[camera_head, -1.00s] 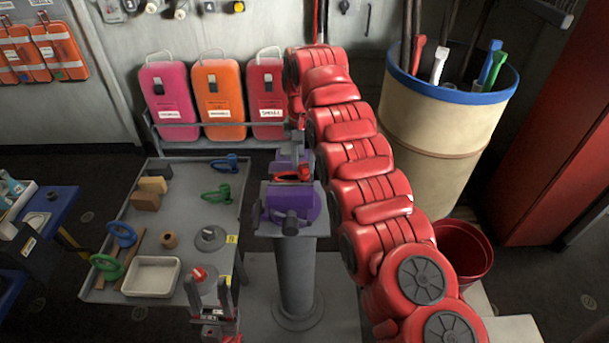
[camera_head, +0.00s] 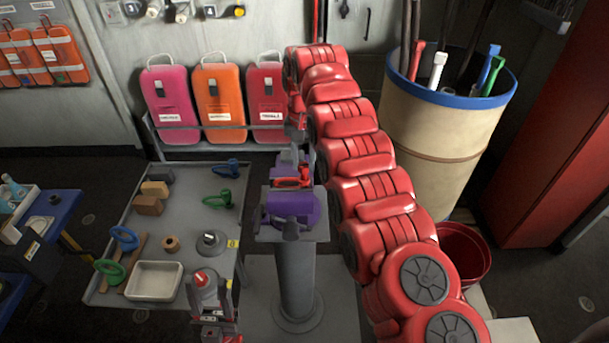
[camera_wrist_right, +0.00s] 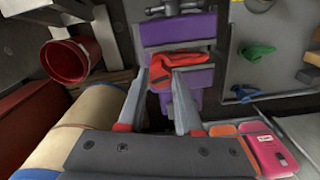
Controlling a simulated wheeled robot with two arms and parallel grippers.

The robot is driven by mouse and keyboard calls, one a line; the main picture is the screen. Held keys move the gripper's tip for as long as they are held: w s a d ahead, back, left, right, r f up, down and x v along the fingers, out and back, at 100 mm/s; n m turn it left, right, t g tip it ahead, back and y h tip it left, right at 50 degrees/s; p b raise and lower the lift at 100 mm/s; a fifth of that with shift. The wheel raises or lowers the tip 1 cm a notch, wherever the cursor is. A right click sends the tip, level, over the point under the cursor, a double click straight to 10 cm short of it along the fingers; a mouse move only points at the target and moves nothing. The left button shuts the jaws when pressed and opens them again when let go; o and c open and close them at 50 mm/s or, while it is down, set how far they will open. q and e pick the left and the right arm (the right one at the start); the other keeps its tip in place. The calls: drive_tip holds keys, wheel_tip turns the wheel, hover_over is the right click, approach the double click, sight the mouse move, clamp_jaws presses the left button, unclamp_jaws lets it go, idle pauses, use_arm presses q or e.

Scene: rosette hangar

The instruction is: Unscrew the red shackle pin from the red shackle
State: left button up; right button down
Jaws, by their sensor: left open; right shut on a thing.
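The red shackle (camera_head: 290,183) sits in a purple vise (camera_head: 293,207) on a grey pedestal. It also shows in the right wrist view (camera_wrist_right: 190,60), at the fingertips. My right gripper (camera_head: 293,155) reaches down from behind to the shackle's far side. In the wrist view my right gripper (camera_wrist_right: 160,78) has its fingers around the red pin end of the shackle and is shut on it. The exact contact is hard to see. My left gripper (camera_head: 212,290) is open, low in front of the cart and well apart from the shackle.
A grey cart (camera_head: 190,240) at left holds green and blue shackles, blocks and a white tray (camera_head: 155,281). Pink, orange and red cases (camera_head: 219,100) stand behind. A tall barrel (camera_head: 450,120) and red bucket (camera_head: 463,255) are at right. My right arm fills the middle right.

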sight(304, 165)
drive_tip(key=shift+r+p, duration=1.35)
drive_tip(key=shift+r, duration=0.2)
drive_tip(key=shift+r+p, duration=2.45)
drive_tip(key=shift+r, duration=0.05)
